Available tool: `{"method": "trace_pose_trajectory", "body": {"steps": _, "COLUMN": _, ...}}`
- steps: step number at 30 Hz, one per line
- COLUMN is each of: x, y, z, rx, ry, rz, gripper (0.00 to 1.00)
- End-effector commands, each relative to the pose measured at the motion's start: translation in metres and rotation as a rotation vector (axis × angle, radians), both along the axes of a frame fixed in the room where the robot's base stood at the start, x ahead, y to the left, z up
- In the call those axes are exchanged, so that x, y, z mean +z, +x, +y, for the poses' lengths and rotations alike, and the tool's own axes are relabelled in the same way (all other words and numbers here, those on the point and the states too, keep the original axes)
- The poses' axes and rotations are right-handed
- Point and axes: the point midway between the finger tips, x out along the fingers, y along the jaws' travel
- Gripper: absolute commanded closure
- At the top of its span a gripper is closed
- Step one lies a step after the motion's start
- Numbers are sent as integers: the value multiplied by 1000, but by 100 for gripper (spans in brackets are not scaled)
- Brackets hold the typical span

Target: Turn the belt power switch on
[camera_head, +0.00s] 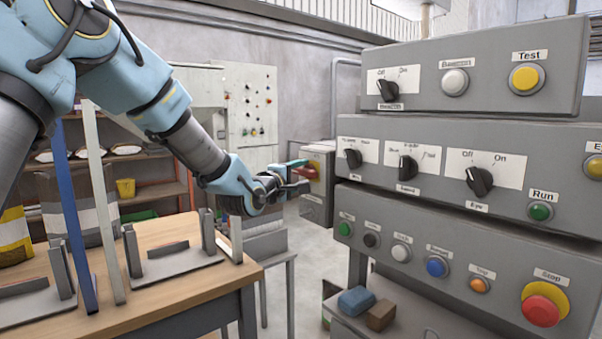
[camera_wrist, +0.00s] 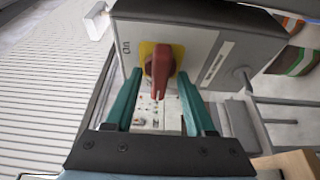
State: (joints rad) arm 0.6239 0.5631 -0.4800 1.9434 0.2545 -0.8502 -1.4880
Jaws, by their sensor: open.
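A red rotary handle (camera_wrist: 160,70) on a yellow plate (camera_wrist: 147,50) is on the face of a small grey box (camera_wrist: 195,42) in the wrist view. The handle points down in that picture, and the word "On" is printed left of the plate. A label strip to the right is too blurred to read. My gripper (camera_wrist: 159,84) is open, with one teal finger on each side of the handle and visible gaps to it. In the head view my gripper (camera_head: 304,174) is in front of the grey box (camera_head: 319,158), and hides part of the switch.
A large grey control panel (camera_head: 440,134) with knobs and buttons stands at the right, including a red stop button (camera_head: 541,309). A wooden table (camera_head: 190,283) with metal fixtures is at lower left. A blue block (camera_head: 356,301) and a brown block (camera_head: 381,314) lie below the panel.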

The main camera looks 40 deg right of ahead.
Motion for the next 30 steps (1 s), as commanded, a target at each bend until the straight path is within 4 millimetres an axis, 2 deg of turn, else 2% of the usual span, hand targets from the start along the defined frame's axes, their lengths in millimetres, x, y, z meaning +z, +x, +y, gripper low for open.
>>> {"method": "trace_pose_trajectory", "body": {"steps": 6, "x": 0, "y": 0, "z": 0, "rx": 0, "ry": 0, "rz": 0, "gripper": 47}}
{"method": "trace_pose_trajectory", "body": {"steps": 20, "x": 0, "y": 0, "z": 0, "rx": 0, "ry": 0, "rz": -1, "gripper": 99}}
{"method": "trace_pose_trajectory", "body": {"steps": 30, "x": -3, "y": 0, "z": 0, "rx": 0, "ry": -1, "rz": -29, "gripper": 100}}
